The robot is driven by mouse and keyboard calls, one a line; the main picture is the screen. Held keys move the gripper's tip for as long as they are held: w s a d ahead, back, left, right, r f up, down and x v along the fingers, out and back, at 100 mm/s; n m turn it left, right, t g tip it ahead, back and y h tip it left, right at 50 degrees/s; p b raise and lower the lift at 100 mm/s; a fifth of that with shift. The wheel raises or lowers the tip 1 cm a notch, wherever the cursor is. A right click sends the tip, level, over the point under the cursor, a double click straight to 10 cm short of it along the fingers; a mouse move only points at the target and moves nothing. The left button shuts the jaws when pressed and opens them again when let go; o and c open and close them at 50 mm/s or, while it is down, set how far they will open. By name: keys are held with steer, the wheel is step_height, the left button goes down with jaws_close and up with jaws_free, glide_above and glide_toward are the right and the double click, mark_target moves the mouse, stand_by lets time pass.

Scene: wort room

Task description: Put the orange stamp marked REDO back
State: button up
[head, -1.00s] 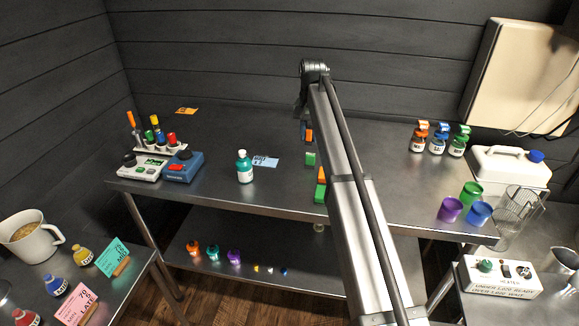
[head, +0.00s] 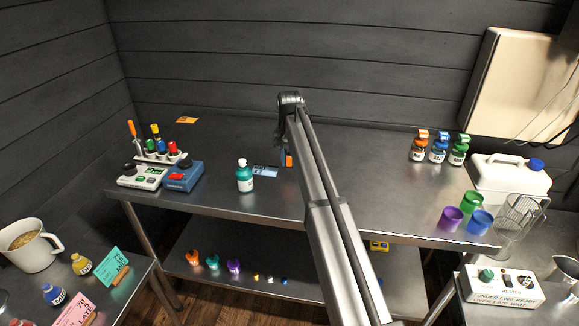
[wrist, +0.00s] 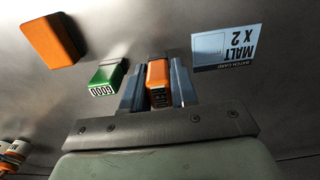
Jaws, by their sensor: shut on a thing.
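My gripper (wrist: 158,88) is shut on an orange stamp (wrist: 157,72) in the wrist view, with a blue-grey finger on each side. Its dark end marking is too small to read. A sliver of the stamp (head: 289,160) shows beside my arm in the head view, where the arm hides most of the gripper. A green stamp marked GOOD (wrist: 107,78) lies just left of the fingers in the wrist view, apart from them. A plain orange block (wrist: 54,38) lies farther left. I cannot tell whether the held stamp touches the steel bench (head: 225,140).
A blue and white MALT X 2 card (wrist: 226,47) lies beside the gripper. A teal bottle (head: 244,177) stands left of the card in the head view. Three labelled bottles (head: 438,151) and three cups stand at right.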

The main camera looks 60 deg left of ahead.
mark_target(290, 166)
steer(key=shift+f, duration=1.35)
steer(key=shift+f, duration=0.15)
steer(key=o, duration=0.8)
steer(key=shift+o, duration=0.2)
step_height(290, 166, up, 12)
steer(key=shift+r, duration=0.15)
steer(key=shift+w, duration=0.1)
